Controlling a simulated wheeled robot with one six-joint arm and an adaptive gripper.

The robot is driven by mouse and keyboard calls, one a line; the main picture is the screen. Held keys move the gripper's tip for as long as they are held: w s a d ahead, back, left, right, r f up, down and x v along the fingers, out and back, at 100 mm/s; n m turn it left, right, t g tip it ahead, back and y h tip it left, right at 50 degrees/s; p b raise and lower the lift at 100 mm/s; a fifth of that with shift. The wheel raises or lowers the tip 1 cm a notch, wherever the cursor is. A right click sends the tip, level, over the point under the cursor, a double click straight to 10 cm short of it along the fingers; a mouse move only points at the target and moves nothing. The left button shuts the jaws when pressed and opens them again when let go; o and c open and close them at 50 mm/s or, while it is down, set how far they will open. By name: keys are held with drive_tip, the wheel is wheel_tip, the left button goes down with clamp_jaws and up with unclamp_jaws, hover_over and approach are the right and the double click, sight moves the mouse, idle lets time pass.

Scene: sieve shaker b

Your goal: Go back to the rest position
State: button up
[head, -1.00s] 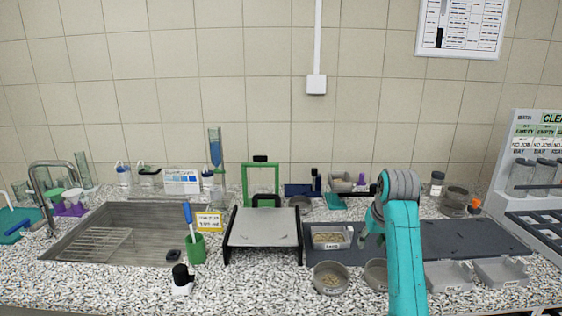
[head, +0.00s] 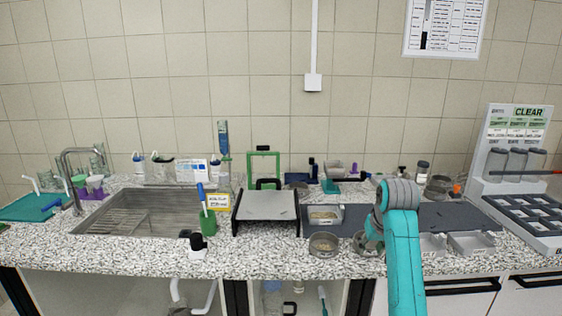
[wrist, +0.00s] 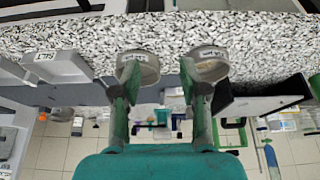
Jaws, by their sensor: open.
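My teal arm (head: 405,262) rises from the bottom right of the head view, bent at a grey wrist joint. My gripper (wrist: 164,88) shows in the wrist view with its two green fingers spread apart and nothing between them. In the head view it is mostly hidden behind the arm, near the front part of the bench. Two round metal pans, a left one (head: 324,244) and a right one (head: 366,244), stand near the front edge. In the wrist view, which looks upside down, both pans appear just beyond the fingertips; contact cannot be told.
The speckled bench (head: 262,262) carries a sink (head: 130,222), a black-sided stand (head: 266,206), a labelled tray (head: 324,215) and grey scoop-like trays (head: 470,243). A rack (head: 515,165) stands at the right. Open cabinets lie below the front edge. A green cup (head: 208,224) holds a blue-handled brush.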

drive_tip(key=s+a+f+t, duration=0.1)
drive_tip(key=s+f, duration=0.4)
drive_tip(key=f, duration=0.6)
drive_tip(key=s+a+f+t, duration=0.1)
drive_tip(key=s+f, duration=0.3)
drive_tip(key=f, duration=0.7)
drive_tip(key=s+a+f+t, duration=0.1)
drive_tip(key=s+f, duration=0.4)
drive_tip(key=s, duration=0.3)
drive_tip(key=s+a+f+t, duration=0.1)
drive_tip(key=s+f+t, duration=0.1)
drive_tip(key=s+f, duration=0.55)
drive_tip(key=s+a+r+t, duration=0.1)
drive_tip(key=s+r, duration=0.1)
drive_tip(key=s, duration=0.9)
drive_tip(key=s+a+r+t, duration=0.1)
drive_tip(key=s+r+t, duration=0.15)
drive_tip(key=s, duration=0.85)
drive_tip(key=s+r+t, duration=0.1)
drive_tip(key=s+r, duration=1.3)
drive_tip(key=s, duration=0.1)
drive_tip(key=shift+s+r+t, duration=0.35)
drive_tip(key=shift+r, duration=0.05)
